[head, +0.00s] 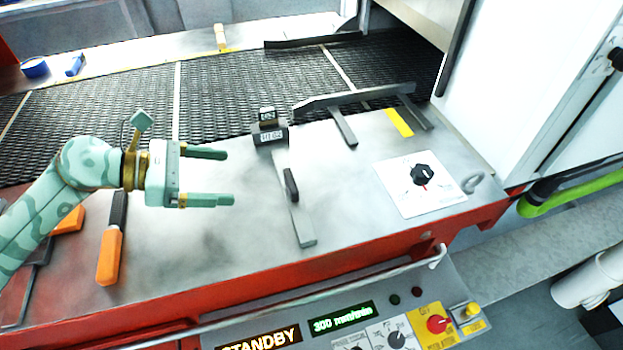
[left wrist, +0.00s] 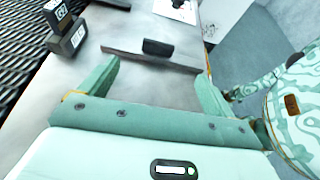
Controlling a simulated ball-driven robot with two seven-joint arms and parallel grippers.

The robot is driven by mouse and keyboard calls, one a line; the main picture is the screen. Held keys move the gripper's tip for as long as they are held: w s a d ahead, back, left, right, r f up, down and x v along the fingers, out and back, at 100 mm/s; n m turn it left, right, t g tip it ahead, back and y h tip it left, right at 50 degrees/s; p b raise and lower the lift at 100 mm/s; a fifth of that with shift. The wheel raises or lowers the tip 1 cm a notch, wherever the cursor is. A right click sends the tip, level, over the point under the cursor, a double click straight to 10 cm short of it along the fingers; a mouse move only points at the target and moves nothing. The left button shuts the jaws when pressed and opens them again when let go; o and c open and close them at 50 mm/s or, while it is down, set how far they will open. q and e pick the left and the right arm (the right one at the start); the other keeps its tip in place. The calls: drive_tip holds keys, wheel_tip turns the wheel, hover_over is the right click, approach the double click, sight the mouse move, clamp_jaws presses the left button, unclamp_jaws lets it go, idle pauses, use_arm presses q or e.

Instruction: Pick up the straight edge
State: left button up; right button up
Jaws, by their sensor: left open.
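The straight edge is a flat grey metal bar (head: 301,222) with a black grip (head: 291,185) on its upper side. It lies on the grey table, running from near the small blocks toward the front edge. In the left wrist view the bar (left wrist: 123,54) lies across the picture beyond the fingertips, with its grip (left wrist: 158,48) near the middle. My left gripper (head: 229,177) is open and empty, to the left of the bar, its fingers pointing at it. The bar also shows ahead of the open left gripper (left wrist: 158,71) in the wrist view. My right gripper is not seen.
Dark blocks with number labels (head: 271,134) stand at the bar's far end. An orange-handled tool (head: 109,256) lies left. A grey angled bracket (head: 345,127) and a white dial plate (head: 405,197) are to the right. The mesh belt (head: 225,95) runs behind; a rail (head: 330,277) crosses the front.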

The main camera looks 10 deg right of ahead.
sight(289, 180)
use_arm(q)
drive_tip(key=x, duration=1)
drive_tip(key=shift+w+d+f, duration=0.1)
drive_tip(key=shift+w+d, duration=0.05)
drive_tip(key=shift+d, duration=0.2)
drive_tip(key=b+x, duration=0.1)
drive_tip(key=x, duration=0.4)
drive_tip(key=shift+d+f, duration=0.2)
drive_tip(key=shift+f, duration=0.05)
drive_tip(key=c, duration=1.4)
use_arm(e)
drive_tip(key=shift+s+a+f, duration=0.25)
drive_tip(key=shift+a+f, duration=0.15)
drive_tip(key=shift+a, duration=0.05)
